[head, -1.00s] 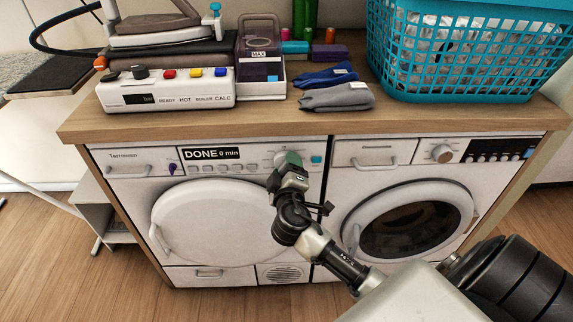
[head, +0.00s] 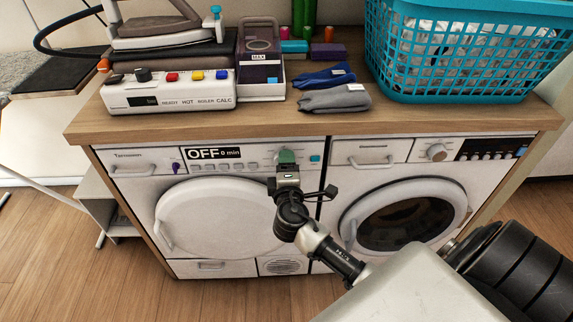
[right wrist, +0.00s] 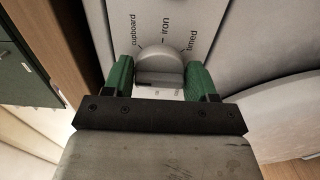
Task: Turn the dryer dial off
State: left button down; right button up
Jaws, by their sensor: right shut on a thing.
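The white dryer (head: 212,215) stands under the counter on the left, with its round door shut. Its display (head: 213,153) reads "OFF 0 min". My right gripper (head: 287,157) is at the right part of the dryer's control panel and covers most of the dial in the head view. In the right wrist view, the grey round dial (right wrist: 160,68) sits between the green fingers, which are closed on its two sides. The words "cupboard", "iron" and "timed" show around it. My left gripper is not in view.
A second white appliance with a dark round door (head: 405,222) stands to the right of the dryer. The wooden counter (head: 300,122) above holds a steam iron station (head: 165,93), folded socks (head: 335,98) and a blue laundry basket (head: 460,50).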

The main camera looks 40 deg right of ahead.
jog(key=shift+f, duration=0.1)
jog(key=o, duration=0.9)
jog(key=shift+c, duration=0.2)
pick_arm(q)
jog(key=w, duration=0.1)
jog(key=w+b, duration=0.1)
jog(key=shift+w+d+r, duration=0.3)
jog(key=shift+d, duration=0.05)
pick_arm(e)
jog(key=v, duration=1.1)
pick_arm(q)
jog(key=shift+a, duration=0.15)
pick_arm(e)
jog(key=shift+d, duration=0.1)
